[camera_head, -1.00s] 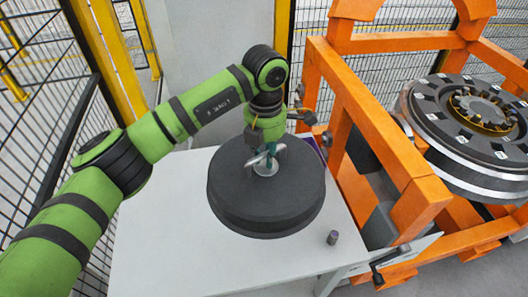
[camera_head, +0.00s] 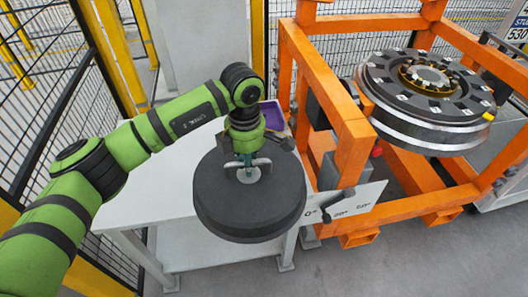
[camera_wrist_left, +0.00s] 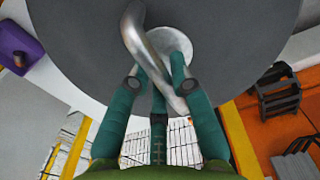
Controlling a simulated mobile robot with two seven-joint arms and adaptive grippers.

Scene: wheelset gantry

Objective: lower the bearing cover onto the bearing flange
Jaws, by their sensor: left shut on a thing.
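The bearing cover (camera_head: 250,218) is a thick dark grey disc with a silver handle (camera_head: 247,170) on top. My left gripper (camera_head: 246,160) is shut on that handle from above. The cover looks roughly level and reaches past the front edge of the white table; its underside is hidden. In the left wrist view the green fingers (camera_wrist_left: 160,88) close around the bent handle (camera_wrist_left: 147,50), above the cover's top (camera_wrist_left: 85,45). The bearing flange (camera_head: 428,82), with a brass-coloured ring and dark segments, sits on the wheelset at the right, well apart from the cover. My right gripper is not in view.
An orange gantry frame (camera_head: 350,135) stands between the cover and the flange, its near post close to the cover. A purple bin (camera_head: 271,115) sits at the back of the white table (camera_head: 150,205). Wire fencing (camera_head: 40,100) is at the left. Floor is open in front.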

